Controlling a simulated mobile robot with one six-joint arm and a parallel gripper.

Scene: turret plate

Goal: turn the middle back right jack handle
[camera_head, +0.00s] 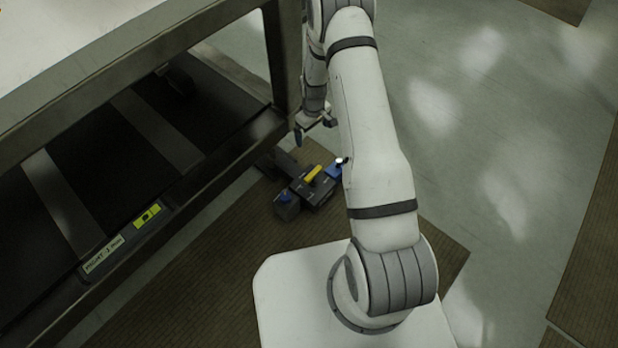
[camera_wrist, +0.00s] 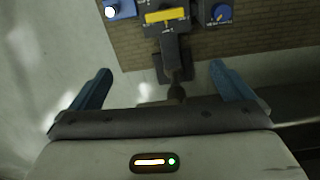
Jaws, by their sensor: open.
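A dark grey jack unit sits low on the brown mat below my gripper. Its yellow bar handle (camera_head: 313,173) is on the middle block and also shows at the top of the wrist view (camera_wrist: 165,16). A blue knob (camera_head: 284,198) sits on the block at one end; it shows at the upper right of the wrist view (camera_wrist: 220,12). A blue block with a round white part (camera_head: 335,170) is at the other end, at upper left in the wrist view (camera_wrist: 118,8). My gripper (camera_wrist: 160,70) is open and empty, its blue fingers apart from the unit. My arm partly hides the unit's right end.
A metal-framed bench (camera_head: 225,165) with a dark lower shelf stands close on the left, its corner leg beside my gripper. A yellow label (camera_head: 147,216) is on its lower rail. Brown mat (camera_head: 220,280) covers the floor around the unit. Open grey floor (camera_head: 480,130) lies to the right.

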